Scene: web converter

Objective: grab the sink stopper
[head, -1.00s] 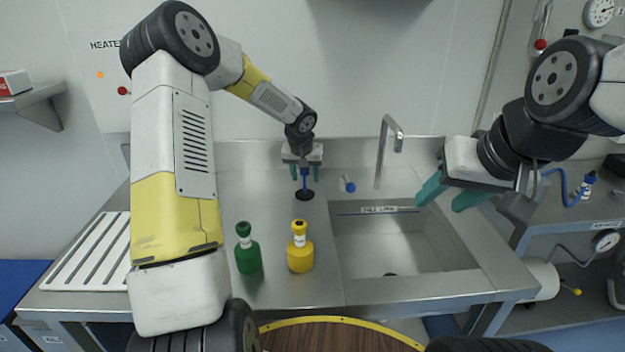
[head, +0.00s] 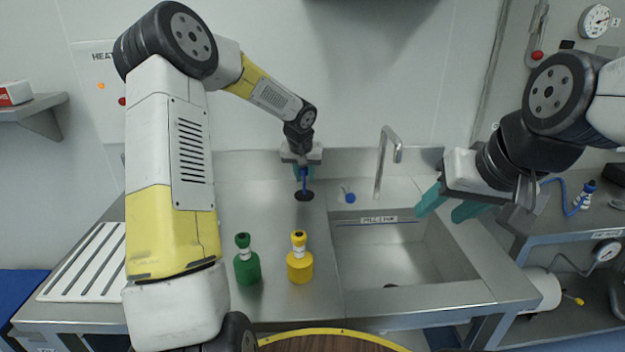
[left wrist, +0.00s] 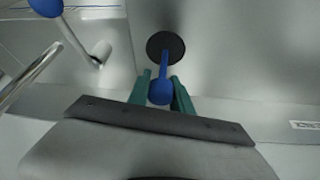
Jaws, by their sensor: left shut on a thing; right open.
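The sink stopper has a black disc (head: 304,195) and an upright blue handle (head: 304,178). It is at the back of the steel counter, left of the sink. My left gripper (head: 304,170) is shut on the blue handle from above. In the left wrist view the green fingers (left wrist: 160,92) sit on both sides of the blue knob (left wrist: 160,91), with the black disc (left wrist: 166,46) beyond. I cannot tell whether the disc touches the counter. My right gripper (head: 445,205) is open and empty above the right part of the sink.
The sink (head: 400,262) has a faucet (head: 384,160) behind it and a blue-ended tap handle (head: 348,197) nearby. A green bottle (head: 246,266) and a yellow bottle (head: 299,266) stand in front on the counter. A white slatted rack (head: 85,265) lies at left.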

